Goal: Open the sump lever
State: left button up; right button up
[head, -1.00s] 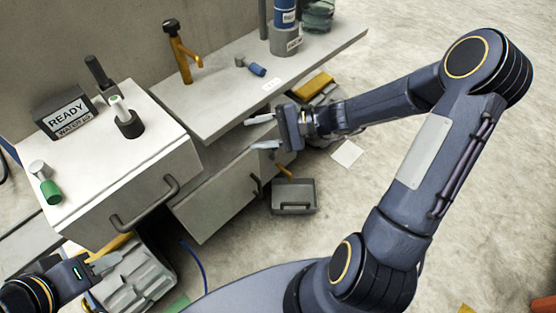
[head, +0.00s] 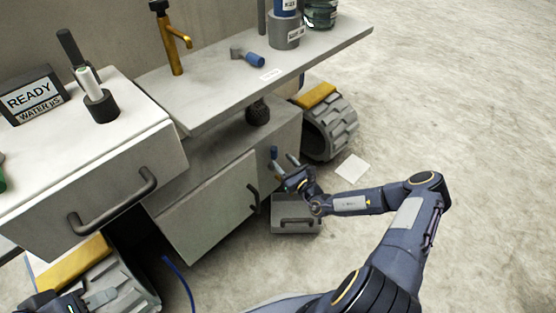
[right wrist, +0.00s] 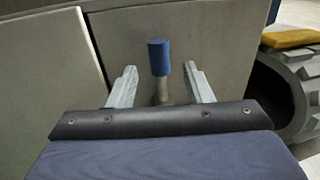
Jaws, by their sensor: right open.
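A lever with a blue grip (right wrist: 159,57) on a short grey stem sits against the grey cabinet panel, and its blue end (head: 273,152) also shows in the head view. I take it for the sump lever. My right gripper (head: 284,164) is open in front of that panel. In the right wrist view, my right gripper (right wrist: 160,72) has one finger on each side of the lever, with visible gaps; no contact shows. My left gripper (head: 98,299) is at the lower left edge, partly cut off; its jaw state is unclear.
A cabinet door (head: 210,208) with a dark handle is left of the lever. A grey box (head: 296,222) lies on the floor below my right gripper. A tracked wheel (head: 332,130) stands to the right. The counter (head: 215,95) overhangs behind. Open floor lies right.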

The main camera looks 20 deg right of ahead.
aim_at(276, 154)
jog(key=shift+w+a+b, duration=0.2)
jog(key=shift+w+b, duration=0.05)
jog(key=shift+w, duration=0.7)
jog(key=shift+w+a+b, duration=0.2)
jog(key=shift+w+b, duration=0.05)
jog(key=shift+w, duration=0.65)
grip_shut()
